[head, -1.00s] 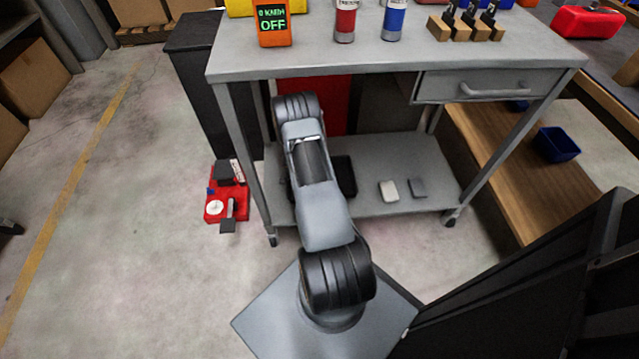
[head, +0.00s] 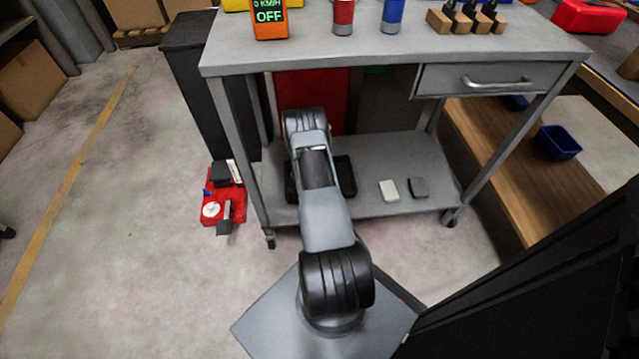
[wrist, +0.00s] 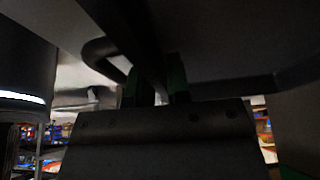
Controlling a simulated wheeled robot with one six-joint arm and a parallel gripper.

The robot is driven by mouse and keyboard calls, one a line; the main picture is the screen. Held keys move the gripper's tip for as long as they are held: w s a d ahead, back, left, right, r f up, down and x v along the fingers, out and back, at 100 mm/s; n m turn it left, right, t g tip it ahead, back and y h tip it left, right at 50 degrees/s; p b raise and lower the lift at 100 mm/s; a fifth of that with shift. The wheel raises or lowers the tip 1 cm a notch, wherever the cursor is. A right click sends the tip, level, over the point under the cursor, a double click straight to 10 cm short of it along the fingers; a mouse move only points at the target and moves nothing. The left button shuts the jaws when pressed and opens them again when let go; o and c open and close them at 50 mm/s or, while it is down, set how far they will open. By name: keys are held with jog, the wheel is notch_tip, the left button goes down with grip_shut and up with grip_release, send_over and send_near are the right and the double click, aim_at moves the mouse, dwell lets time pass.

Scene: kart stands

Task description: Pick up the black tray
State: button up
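The black tray (head: 346,178) lies on the cart's lower shelf. My arm covers its middle in the head view, so only its left and right parts show. My gripper is hidden behind my arm there. In the dark wrist view, the two fingertips of my gripper (wrist: 158,88) stand apart with a light gap between them. A dark rounded rim (wrist: 98,58) and a dark bar run close to the fingers and look like part of the tray. I cannot tell whether the fingers touch it.
The grey cart's lower shelf (head: 400,160) also holds a white block (head: 389,190) and a dark grey block (head: 418,187) right of the tray. The cart's tabletop (head: 370,48) and drawer (head: 485,79) overhang it. A red device (head: 222,208) is on the floor at left.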

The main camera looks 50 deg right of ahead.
jog(key=shift+c, duration=0.4)
grip_shut()
jog(key=shift+r, duration=0.15)
